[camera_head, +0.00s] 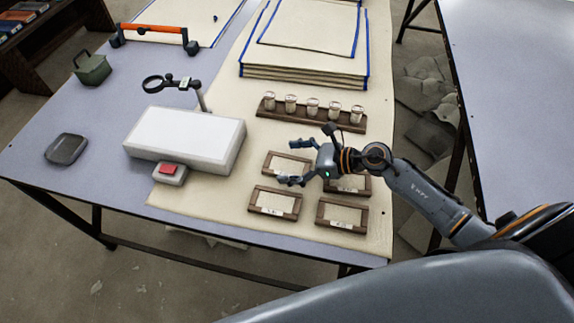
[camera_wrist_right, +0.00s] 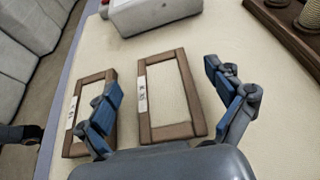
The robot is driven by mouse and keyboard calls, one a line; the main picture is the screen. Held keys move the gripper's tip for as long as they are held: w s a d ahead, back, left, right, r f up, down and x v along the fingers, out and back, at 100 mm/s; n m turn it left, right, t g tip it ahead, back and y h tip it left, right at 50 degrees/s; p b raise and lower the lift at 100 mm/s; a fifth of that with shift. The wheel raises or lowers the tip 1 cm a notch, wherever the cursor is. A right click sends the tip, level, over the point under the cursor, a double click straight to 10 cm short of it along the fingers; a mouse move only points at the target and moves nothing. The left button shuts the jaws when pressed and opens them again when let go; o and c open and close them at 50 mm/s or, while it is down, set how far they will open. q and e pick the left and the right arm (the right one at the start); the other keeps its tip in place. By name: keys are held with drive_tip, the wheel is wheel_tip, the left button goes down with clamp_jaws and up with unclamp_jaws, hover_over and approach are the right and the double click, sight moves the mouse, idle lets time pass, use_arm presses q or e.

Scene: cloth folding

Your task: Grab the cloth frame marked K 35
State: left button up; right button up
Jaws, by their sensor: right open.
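Four-sided wooden frames holding pale cloth lie in two rows on the cream mat. The far-left frame (camera_head: 279,161) lies below my right gripper (camera_head: 294,162), which is open and empty above it. In the right wrist view this frame (camera_wrist_right: 167,92) lies between the open fingers, with a small label that looks like K 35, though blurred. The near-left frame (camera_head: 275,203) also shows in the wrist view (camera_wrist_right: 97,92); its label is unclear. The near-right frame (camera_head: 341,215) is uncovered. The far-right frame (camera_head: 350,187) is partly hidden by my right gripper. My left gripper is out of view.
A rack of glass vials (camera_head: 311,115) stands just beyond the frames. A white light box (camera_head: 186,138) and a red-button box (camera_head: 169,172) stand to the left. A stack of blue-edged boards (camera_head: 305,50) lies at the back. The mat's near right corner is clear.

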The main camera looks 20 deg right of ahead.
sight(269, 161)
drive_tip(key=x, duration=0.4)
drive_tip(key=shift+w+a, duration=0.2)
drive_tip(key=c, duration=1.2)
drive_tip(key=shift+c, duration=0.2)
